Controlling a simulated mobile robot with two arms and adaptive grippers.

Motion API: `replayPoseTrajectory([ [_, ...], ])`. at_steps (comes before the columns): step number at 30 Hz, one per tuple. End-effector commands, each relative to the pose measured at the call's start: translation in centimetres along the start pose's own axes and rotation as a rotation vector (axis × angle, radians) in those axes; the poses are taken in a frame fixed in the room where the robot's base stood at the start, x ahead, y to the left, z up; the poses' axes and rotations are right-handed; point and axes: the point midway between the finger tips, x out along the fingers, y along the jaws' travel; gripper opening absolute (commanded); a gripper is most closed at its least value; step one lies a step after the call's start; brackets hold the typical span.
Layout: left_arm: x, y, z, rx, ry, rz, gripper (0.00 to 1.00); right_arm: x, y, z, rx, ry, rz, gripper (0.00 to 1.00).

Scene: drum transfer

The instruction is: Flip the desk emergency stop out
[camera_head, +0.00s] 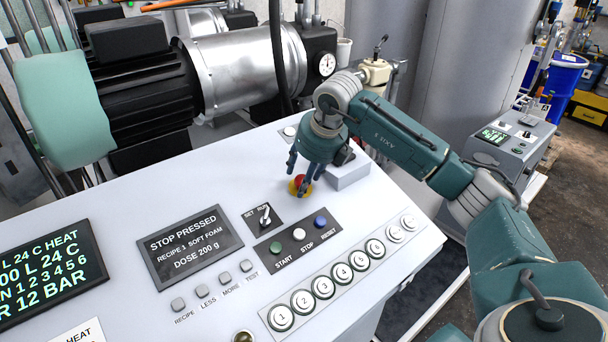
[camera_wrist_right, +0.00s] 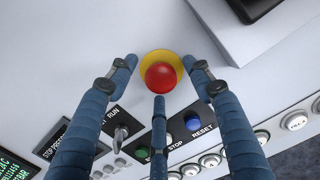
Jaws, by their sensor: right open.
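The desk emergency stop (camera_head: 299,183) is a red mushroom button on a yellow round base, on the sloping light-grey desk (camera_head: 110,200). In the right wrist view the red button (camera_wrist_right: 161,76) shows between the fingers. My right gripper (camera_head: 304,178) is open, with its three blue fingers spread around the button. In the right wrist view the gripper (camera_wrist_right: 160,82) has a finger on each side and one below; whether any finger touches the button I cannot tell. The desk display (camera_head: 190,246) reads STOP PRESSED. My left gripper is not in view.
A set/run switch (camera_head: 265,217) and the start, stop and reset buttons (camera_head: 299,235) lie just in front of the emergency stop. A raised grey box (camera_head: 347,175) stands close to its right. Numbered round buttons (camera_head: 343,272) line the front edge.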

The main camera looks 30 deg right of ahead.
Motion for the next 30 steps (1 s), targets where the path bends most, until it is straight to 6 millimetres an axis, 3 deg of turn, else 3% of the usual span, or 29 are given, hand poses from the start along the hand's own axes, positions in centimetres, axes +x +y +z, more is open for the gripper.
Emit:
replayPoseTrajectory([
  [3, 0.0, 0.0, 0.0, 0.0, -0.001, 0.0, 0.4, 0.0, 0.0, 0.0, 0.0, 0.0, 0.0, 0.49],
  [9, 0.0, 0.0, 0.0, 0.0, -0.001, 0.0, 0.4, 0.0, 0.0, 0.0, 0.0, -0.001, 0.0, 0.09],
  [11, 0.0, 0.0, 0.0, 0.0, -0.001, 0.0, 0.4, 0.0, 0.0, 0.0, 0.001, -0.001, 0.0, 0.0],
  [26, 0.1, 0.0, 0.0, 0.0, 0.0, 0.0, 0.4, -1.7, -0.1, 0.5, 0.003, -0.011, 0.0, 0.0],
  [27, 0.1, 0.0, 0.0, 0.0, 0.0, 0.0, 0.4, -1.8, -0.1, 0.5, 0.003, -0.012, 0.0, 0.4],
  [29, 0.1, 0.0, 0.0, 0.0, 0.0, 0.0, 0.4, -1.8, -0.1, 0.5, 0.003, -0.011, 0.0, 0.51],
  [30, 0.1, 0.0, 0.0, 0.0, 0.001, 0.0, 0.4, -1.7, -0.1, 0.5, 0.003, -0.01, 0.0, 0.51],
])
